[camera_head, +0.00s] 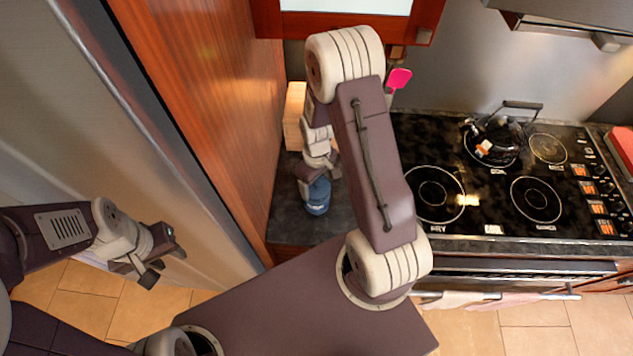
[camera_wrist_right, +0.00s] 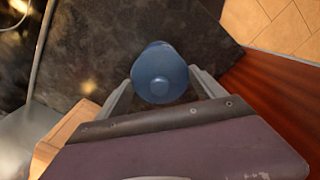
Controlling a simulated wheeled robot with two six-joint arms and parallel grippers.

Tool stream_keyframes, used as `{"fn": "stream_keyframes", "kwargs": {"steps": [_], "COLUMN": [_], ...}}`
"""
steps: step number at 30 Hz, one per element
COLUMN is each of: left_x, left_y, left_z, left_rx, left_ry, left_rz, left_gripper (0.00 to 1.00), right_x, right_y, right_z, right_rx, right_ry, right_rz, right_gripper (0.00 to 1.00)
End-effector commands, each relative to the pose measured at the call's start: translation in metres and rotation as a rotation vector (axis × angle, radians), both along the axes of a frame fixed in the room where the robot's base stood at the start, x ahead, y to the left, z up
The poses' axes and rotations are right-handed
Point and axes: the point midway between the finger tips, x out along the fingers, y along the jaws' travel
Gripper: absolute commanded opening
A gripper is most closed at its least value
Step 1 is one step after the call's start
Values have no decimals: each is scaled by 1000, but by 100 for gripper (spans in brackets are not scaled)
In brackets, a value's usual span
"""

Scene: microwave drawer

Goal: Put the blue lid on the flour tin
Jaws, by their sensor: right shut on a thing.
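The blue lid (camera_wrist_right: 160,84), round with a small knob, is between the two fingers of my right gripper (camera_wrist_right: 162,92) in the right wrist view. My right gripper (camera_head: 318,178) is shut on it and points down. The blue flour tin (camera_head: 317,207) stands upright on the dark counter directly below this gripper in the head view. The lid appears in line with the tin's top, but I cannot tell whether it is fully seated; the gripper hides the join. My left gripper (camera_head: 165,265) is open and empty, low in front of the fridge, far from the tin.
A wooden block (camera_head: 294,115) stands at the back of the counter (camera_head: 290,222). A tall wooden panel (camera_head: 215,110) is close on the left. The black stove (camera_head: 480,190) with a kettle (camera_head: 495,140) is on the right. A pink spatula (camera_head: 399,78) stands behind my right arm.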

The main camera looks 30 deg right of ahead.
Motion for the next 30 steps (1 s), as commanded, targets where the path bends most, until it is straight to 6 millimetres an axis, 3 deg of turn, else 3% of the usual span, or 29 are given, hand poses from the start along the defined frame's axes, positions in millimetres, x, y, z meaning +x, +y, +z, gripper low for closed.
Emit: {"fn": "stream_keyframes", "kwargs": {"steps": [30], "left_x": [0], "left_y": [0], "left_z": [-4], "left_rx": [0], "left_ry": [0], "left_rz": [0], "left_gripper": [36], "right_x": [-1], "right_y": [-1], "right_z": [-7], "right_rx": [0], "right_ry": [1], "right_rz": [0], "right_gripper": [38]}}
